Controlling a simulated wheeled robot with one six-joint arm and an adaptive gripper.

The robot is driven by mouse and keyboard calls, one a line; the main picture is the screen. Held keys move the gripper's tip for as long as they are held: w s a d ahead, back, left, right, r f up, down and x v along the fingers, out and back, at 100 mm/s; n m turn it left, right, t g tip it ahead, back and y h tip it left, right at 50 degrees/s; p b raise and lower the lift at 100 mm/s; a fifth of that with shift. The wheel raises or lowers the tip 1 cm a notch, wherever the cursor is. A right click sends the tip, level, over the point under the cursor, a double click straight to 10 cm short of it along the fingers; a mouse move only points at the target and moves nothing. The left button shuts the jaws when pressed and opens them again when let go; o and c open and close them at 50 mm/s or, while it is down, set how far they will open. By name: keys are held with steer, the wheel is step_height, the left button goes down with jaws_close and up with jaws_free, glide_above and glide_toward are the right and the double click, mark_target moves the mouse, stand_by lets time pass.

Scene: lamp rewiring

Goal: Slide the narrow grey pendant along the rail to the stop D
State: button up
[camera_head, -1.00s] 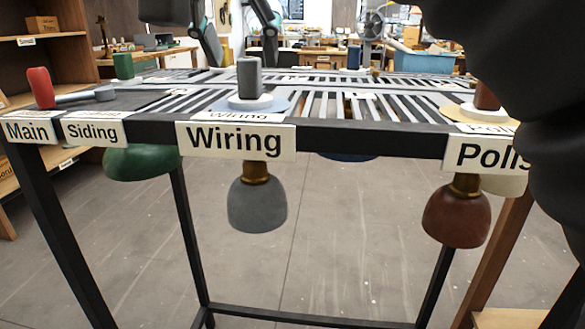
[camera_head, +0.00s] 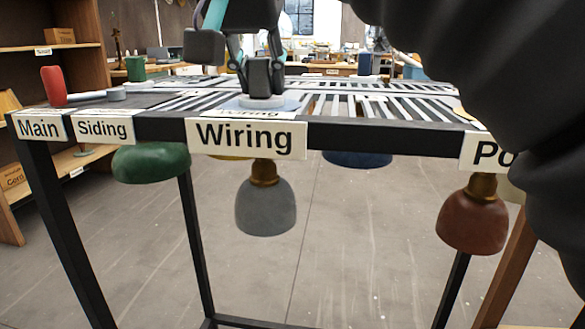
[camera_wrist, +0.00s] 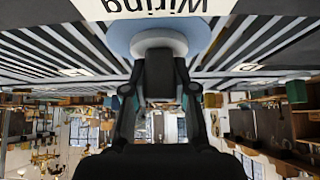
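The grey pendant's shade (camera_head: 265,207) hangs from a brass neck below the Wiring label at the rack's front. My gripper (camera_head: 263,78) is at this knob from above, one finger on each side. In the wrist view the fingers lie close along the knob; I cannot tell whether they press on it. The slotted rail top (camera_head: 190,101) carries Main, Siding and Wiring labels and a partly hidden one at right. No stop marked D can be read.
A green shade (camera_head: 151,162) hangs at left and a red-brown shade (camera_head: 473,215) at right. A blue shade (camera_head: 357,159) hangs farther back. A red knob (camera_head: 53,86) with a grey bar stands on the top at left. Dark parts cover the upper right of the head view.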

jaws_close()
steer(key=shift+w+r, duration=0.1)
steer(key=shift+w, duration=0.4)
steer(key=shift+w+d+p, duration=0.2)
steer(key=shift+w+p, duration=0.55)
steer(key=shift+w, duration=1.4)
steer(key=shift+w+d+p, duration=0.15)
steer(key=shift+w+p, duration=0.55)
steer(key=shift+w, duration=1.5)
steer(key=shift+w+d+p, duration=0.2)
steer(key=shift+w+p, duration=0.55)
steer(key=shift+w, duration=1.4)
steer(key=w+a, duration=0.1)
steer(key=a, duration=1.3)
